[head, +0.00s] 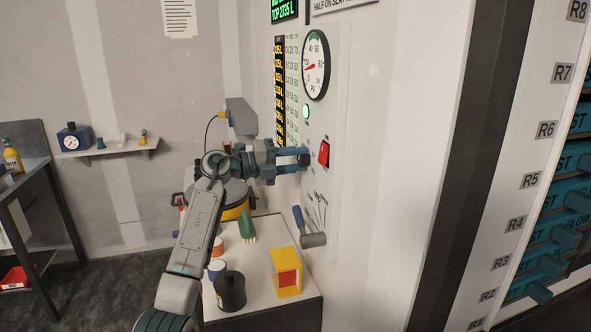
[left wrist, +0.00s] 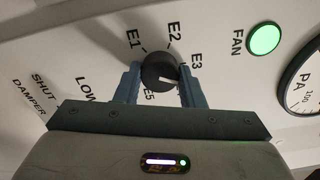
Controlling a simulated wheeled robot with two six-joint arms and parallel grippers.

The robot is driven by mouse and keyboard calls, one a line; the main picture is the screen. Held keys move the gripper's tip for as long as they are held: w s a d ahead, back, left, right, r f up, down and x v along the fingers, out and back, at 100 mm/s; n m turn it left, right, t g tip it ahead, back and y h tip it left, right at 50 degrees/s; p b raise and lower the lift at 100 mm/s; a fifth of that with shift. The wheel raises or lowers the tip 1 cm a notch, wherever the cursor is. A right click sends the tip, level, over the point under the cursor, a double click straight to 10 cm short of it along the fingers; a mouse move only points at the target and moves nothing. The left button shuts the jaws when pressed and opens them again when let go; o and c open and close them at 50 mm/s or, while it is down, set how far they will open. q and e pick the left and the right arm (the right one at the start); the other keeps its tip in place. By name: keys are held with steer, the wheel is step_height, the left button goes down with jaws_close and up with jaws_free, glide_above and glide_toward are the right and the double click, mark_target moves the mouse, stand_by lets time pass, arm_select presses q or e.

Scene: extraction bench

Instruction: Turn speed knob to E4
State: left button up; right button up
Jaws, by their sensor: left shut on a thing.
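The speed knob (left wrist: 158,70) is a round dark knob on the white panel in the left wrist view. Labels E1, E2, E3 and E5 show around it; no E4 label is visible, and the right-hand finger covers the panel between E3 and E5. A small pale mark on the knob seems to face that finger, right and slightly down. My left gripper (left wrist: 160,84) is shut on the knob, one blue-grey finger on each side. In the head view, my left gripper (head: 303,158) reaches the panel and hides the knob. My right gripper is not in view.
A red switch (head: 324,153) sits just right of the gripper, with a green FAN lamp (head: 306,111) and a round gauge (head: 316,64) above.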

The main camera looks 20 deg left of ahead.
arm_select(q)
steer(key=m+b, duration=0.2)
steer(key=m, duration=0.1)
steer(key=shift+f+m+b, duration=0.3)
steer(key=shift+b, duration=0.05)
steer(key=shift+m+b, duration=0.55)
steer(key=shift+m, duration=0.05)
steer(key=shift+m+b, duration=0.45)
steer(key=shift+m, duration=0.25)
steer(key=shift+r, duration=0.1)
steer(key=shift+m, duration=0.3)
steer(key=o, duration=1)
steer(key=shift+r, duration=0.1)
steer(key=shift+a, duration=0.1)
